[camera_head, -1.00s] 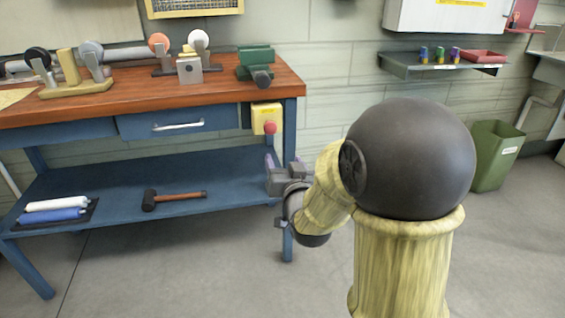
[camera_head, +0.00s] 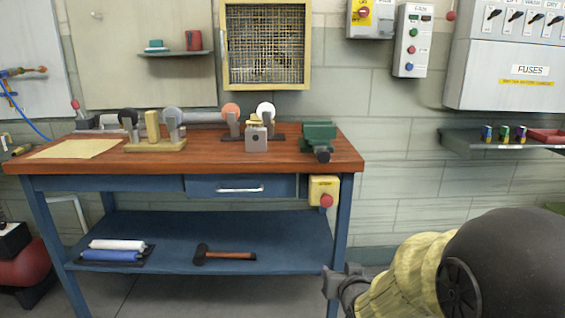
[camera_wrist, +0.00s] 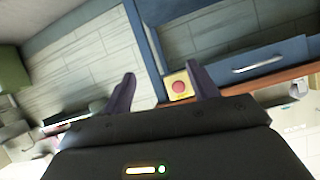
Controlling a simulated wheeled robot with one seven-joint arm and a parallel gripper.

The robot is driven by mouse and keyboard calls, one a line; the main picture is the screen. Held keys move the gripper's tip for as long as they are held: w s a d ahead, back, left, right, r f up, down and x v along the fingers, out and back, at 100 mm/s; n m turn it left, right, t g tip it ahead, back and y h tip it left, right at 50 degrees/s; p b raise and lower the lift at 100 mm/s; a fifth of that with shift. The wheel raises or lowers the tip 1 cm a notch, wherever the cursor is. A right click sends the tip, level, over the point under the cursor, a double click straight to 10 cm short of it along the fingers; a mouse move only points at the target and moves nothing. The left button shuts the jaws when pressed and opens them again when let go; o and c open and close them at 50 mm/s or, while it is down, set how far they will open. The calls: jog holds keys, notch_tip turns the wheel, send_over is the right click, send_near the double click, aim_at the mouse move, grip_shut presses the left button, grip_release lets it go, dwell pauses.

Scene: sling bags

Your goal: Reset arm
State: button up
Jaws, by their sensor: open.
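My gripper (camera_head: 343,282) shows at the lower right of the head view, in front of the right front leg of the workbench. My pale ribbed arm and its dark round joint fill the lower right corner. In the wrist view, the two dark fingers of my gripper (camera_wrist: 162,76) stand apart with nothing between them. The wrist picture is tilted and upside down, with the bench top below the drawer. A yellow box with a red button (camera_wrist: 179,86) shows close beside the right finger there.
The blue workbench has a wooden top (camera_head: 210,172), a drawer (camera_head: 240,187) and a button box (camera_head: 324,190) at its right end. A green vise (camera_head: 318,138) stands on top. A hammer (camera_head: 222,256) lies on the lower shelf. A wall shelf (camera_head: 500,148) is at right.

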jog(key=s+f+n+g+p, duration=0.1)
jog(key=s+f+g+p, duration=0.1)
jog(key=s+g, duration=0.45)
jog(key=s+f+n+g+p, duration=0.1)
jog(key=s+f+g+p, duration=0.15)
jog(key=s, duration=0.75)
notch_tip(320, 180, up, 38)
jog(key=g+p, duration=0.1)
jog(key=p, duration=3.6)
jog(key=shift+d+r+p, duration=0.15)
jog(key=shift+r+p, duration=0.1)
jog(key=shift+p, duration=0.15)
jog(key=shift+s, duration=0.2)
